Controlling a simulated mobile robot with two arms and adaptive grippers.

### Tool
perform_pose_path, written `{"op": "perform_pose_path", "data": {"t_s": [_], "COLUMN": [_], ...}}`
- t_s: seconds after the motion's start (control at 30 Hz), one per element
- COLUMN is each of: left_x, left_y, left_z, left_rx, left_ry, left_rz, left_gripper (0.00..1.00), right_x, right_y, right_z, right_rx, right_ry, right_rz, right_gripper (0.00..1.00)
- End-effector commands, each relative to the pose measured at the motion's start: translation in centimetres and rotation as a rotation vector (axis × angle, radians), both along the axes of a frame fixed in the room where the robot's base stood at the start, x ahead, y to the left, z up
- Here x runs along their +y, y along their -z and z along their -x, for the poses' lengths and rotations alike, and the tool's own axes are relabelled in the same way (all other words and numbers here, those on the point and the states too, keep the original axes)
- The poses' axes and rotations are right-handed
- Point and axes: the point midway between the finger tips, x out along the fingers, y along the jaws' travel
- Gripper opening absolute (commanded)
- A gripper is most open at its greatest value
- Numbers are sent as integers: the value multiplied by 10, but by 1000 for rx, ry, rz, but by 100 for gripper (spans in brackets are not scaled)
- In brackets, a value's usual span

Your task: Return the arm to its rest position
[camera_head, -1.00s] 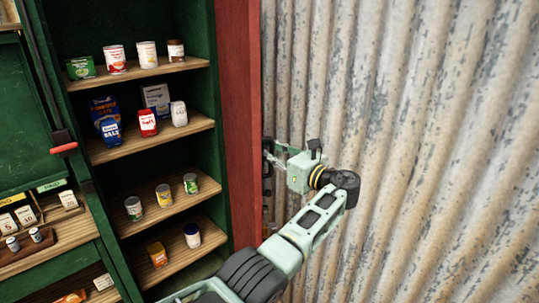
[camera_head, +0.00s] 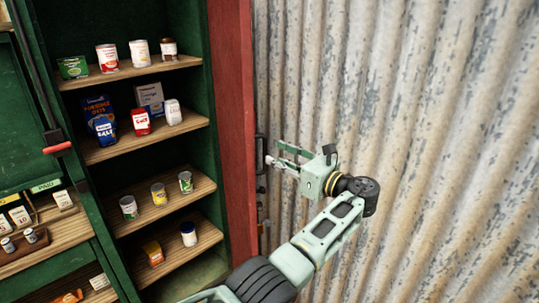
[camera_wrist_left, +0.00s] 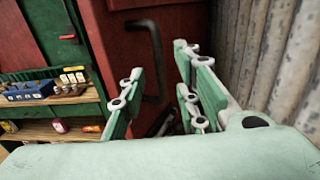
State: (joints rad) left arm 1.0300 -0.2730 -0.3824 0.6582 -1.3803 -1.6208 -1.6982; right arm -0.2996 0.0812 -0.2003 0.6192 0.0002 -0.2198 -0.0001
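My left arm (camera_head: 325,228) reaches up from the bottom in the head view. Its left gripper (camera_head: 279,153) is beside the red post and points left toward it. In the left wrist view, the fingers of my left gripper (camera_wrist_left: 155,100) are spread apart with nothing between them. A black handle (camera_wrist_left: 155,62) on a dark red panel (camera_wrist_left: 128,38) shows beyond the fingers, apart from them. My right gripper is in neither view.
A red post (camera_head: 236,130) edges a green shelf unit with cans, boxes and packets on its wooden shelves (camera_head: 160,207). A corrugated metal wall (camera_head: 440,130) fills the right. Small goods stand on a lower left counter (camera_head: 62,233).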

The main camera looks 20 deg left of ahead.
Motion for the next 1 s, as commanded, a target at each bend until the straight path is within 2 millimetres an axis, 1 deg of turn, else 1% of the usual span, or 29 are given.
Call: {"op": "perform_pose_path", "data": {"t_s": [0.03,0.1,0.2,0.5,0.57,0.6,0.67,0.77,0.8,0.87,0.9,0.97,1.0], "left_x": [-7,-13,-18,-18,-17,-16,-14,-8,-6,-3,-1,0,1], "left_y": [0,0,0,1,7,16,39,99,128,175,206,251,281], "left_z": [2,5,7,8,7,6,5,3,4,8,13,22,29], "left_rx": [1,1,1,1,4,9,18,38,46,54,59,62,64], "left_ry": [1,1,0,0,4,11,27,66,83,105,115,126,128], "left_rz": [0,0,0,1,7,18,46,128,174,249,302,385,440], "left_gripper": [29,29,29,29,29,29,29,29,29,29,29,29,29], "right_x": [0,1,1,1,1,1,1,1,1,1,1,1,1], "right_y": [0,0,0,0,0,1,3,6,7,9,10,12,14], "right_z": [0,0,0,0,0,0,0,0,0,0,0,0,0], "right_rx": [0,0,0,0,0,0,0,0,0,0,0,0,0], "right_ry": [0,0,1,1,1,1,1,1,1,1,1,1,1], "right_rz": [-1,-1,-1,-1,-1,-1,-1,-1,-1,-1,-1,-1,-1], "right_gripper": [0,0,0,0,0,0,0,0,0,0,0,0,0]}}
